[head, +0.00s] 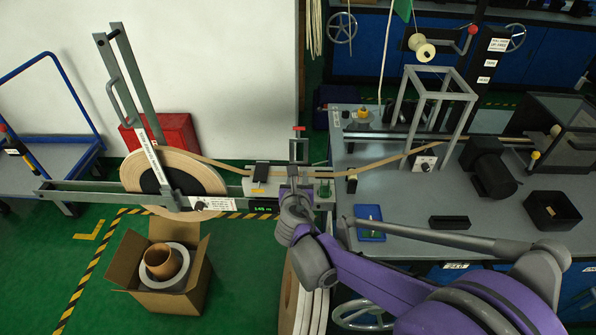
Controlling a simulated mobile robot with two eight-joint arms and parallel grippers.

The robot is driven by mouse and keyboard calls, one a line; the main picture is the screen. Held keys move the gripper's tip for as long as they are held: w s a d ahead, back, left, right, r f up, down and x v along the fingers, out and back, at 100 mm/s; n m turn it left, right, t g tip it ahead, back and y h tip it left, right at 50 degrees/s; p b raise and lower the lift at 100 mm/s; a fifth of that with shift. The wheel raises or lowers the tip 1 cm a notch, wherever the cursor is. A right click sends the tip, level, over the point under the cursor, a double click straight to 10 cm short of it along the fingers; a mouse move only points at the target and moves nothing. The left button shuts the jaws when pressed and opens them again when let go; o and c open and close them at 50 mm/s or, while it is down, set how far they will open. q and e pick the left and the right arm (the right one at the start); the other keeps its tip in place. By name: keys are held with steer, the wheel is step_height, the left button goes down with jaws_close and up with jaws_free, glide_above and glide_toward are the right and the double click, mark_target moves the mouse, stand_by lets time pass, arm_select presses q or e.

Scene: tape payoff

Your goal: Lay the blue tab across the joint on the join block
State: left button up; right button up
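A tan tape runs from the large reel (200,172) to the right, over a light grey block with a black clamp (262,170), which looks like the join block (248,188). The joint is too small to make out. A small blue tray (371,233) with a pale greenish item on it lies on the bench; I cannot pick out the blue tab for sure. My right gripper (291,190) is at the block's right end, below the tape line, its arm coming from the lower right. Its fingers are too small to read. My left gripper is not seen.
A grey bench (405,205) on the right carries a frame (397,105), a black block (449,222) and a black bin (552,211). An upright clamp (298,147) stands behind my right gripper. An open carton (135,270) stands on the green floor.

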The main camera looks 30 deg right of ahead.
steer(key=v, duration=0.8)
steer(key=s+a+f+m+g+y, duration=0.3)
steer(key=s+m, duration=0.7)
steer(key=m, duration=0.5)
steer(key=s+a+f+m+g+y, duration=0.4)
steer(key=s+a+f+m, duration=0.2)
steer(key=s+m, duration=0.4)
steer(key=m, duration=0.4)
steer(key=shift+f+m, duration=0.35)
steer(key=shift+m, duration=0.05)
steer(key=shift+s, duration=0.1)
